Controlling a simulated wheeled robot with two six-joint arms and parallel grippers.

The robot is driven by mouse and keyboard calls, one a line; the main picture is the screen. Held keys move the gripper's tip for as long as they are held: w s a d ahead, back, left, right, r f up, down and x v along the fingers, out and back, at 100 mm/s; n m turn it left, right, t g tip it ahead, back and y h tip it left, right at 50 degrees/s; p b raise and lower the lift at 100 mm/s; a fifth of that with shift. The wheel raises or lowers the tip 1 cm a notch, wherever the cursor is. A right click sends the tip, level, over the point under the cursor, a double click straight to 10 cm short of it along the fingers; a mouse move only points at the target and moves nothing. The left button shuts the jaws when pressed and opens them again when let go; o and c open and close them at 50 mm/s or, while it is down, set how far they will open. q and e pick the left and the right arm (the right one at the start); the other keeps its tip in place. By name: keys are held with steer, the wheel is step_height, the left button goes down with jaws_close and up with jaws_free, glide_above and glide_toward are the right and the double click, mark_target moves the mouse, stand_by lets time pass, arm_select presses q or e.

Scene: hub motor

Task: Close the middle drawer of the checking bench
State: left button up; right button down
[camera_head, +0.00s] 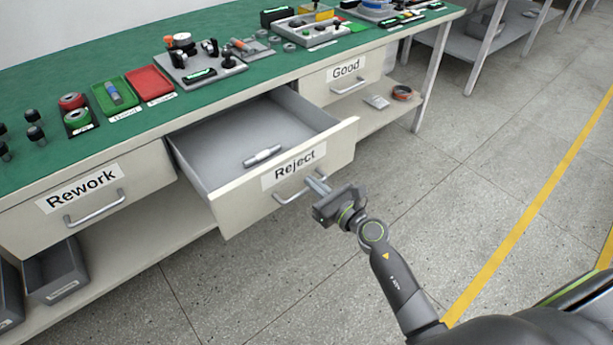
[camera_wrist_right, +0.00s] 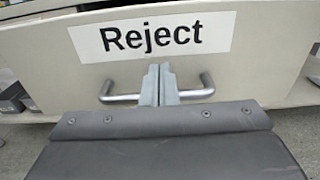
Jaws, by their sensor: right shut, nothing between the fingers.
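The middle drawer (camera_head: 338,142), labelled "Reject", is pulled out from the checking bench (camera_head: 205,92). A light metal part (camera_head: 262,156) lies on its floor. My right gripper (camera_head: 318,184) is at the drawer's front, by its bar handle (camera_head: 290,196). In the right wrist view the shut fingers (camera_wrist_right: 159,84) are in front of the middle of the handle (camera_wrist_right: 122,98), below the "Reject" label (camera_wrist_right: 152,38). They hold nothing; whether they touch the handle or the front panel I cannot tell. My left gripper is not in view.
The "Rework" drawer (camera_head: 130,185) on the left and the "Good" drawer (camera_head: 371,72) on the right look shut. Trays, parts and fixtures stand on the green bench top. A grey bin (camera_head: 55,270) is on the lower shelf. The floor (camera_head: 480,170) in front is clear.

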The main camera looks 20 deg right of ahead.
mark_target(299, 171)
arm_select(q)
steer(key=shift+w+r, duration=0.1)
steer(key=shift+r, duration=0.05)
arm_select(e)
steer(key=shift+x, duration=1.55)
